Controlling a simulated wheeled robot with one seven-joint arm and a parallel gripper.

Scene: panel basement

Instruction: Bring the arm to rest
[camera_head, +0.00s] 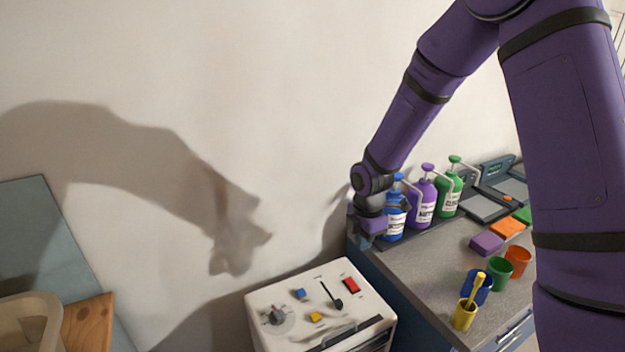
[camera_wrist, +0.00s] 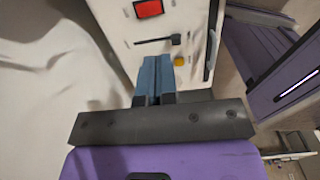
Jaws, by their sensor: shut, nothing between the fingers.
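My purple arm reaches down from the upper right in the head view. It ends in my gripper (camera_head: 364,240), which is beside the left end of the counter, above and behind the white control box (camera_head: 262,305). In the wrist view my gripper (camera_wrist: 154,72) has its two blue-grey fingers together, shut and empty. They point toward the face of the control box (camera_wrist: 122,25), and a gap cannot be judged. The box carries a red button (camera_head: 351,286), a blue button (camera_head: 299,294), a yellow button (camera_head: 315,316), a black slider (camera_head: 337,302) and a dial (camera_head: 277,316).
Blue (camera_head: 395,215), purple (camera_head: 421,203) and green (camera_head: 449,193) pump bottles stand close to the gripper on the grey counter (camera_head: 425,265). Cups, sponges and a scale stand farther right. A beige tub (camera_head: 30,322) is at lower left. The wall is close behind.

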